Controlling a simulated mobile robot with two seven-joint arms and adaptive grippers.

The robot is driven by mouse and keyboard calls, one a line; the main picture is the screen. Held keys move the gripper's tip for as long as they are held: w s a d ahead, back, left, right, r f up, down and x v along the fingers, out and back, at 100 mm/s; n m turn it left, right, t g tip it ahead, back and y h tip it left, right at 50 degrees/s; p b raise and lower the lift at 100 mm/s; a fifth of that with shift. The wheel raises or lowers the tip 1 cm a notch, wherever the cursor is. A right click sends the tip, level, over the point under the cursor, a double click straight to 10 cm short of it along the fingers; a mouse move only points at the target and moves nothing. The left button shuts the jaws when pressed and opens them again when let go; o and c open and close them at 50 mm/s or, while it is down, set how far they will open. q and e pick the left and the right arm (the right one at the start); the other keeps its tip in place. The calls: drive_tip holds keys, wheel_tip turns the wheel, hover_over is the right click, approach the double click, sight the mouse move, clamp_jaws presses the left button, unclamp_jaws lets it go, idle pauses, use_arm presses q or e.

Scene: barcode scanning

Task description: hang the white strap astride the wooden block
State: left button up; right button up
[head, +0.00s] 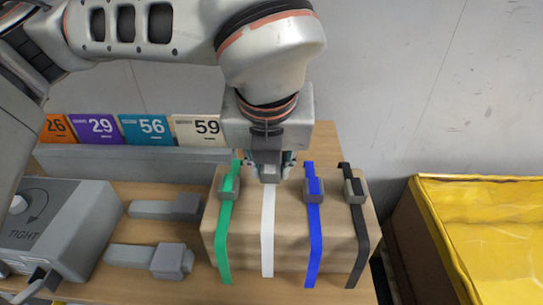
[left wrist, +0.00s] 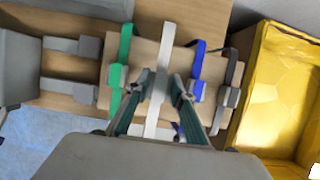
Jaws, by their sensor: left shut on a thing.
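The wooden block (head: 290,232) lies on the table, with green, blue and black straps over it. The white strap (head: 267,232) runs between the green and blue ones, across the top and down the near side. My left gripper (head: 268,172) is above the block's far part, shut on the white strap's upper part. In the left wrist view the white strap (left wrist: 166,50) passes between the fingers (left wrist: 159,88) and extends beyond both sides of the block (left wrist: 182,62). The gripper hides the strap's far part in the head view. My right gripper is not in view.
Two grey tools (head: 150,258) and a grey box marked TIGHT (head: 60,225) are left. A yellow-lined bin (head: 480,215) stands right. Numbered cards (head: 145,129) line the back.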

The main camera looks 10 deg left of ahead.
use_arm(q)
drive_tip(key=shift+f+b, duration=0.75)
drive_tip(key=shift+f, duration=1.65)
drive_tip(key=o, duration=1.2)
drive_tip(key=shift+f, duration=0.1)
drive_tip(key=v, duration=1.2)
drive_tip(key=shift+r, duration=0.2)
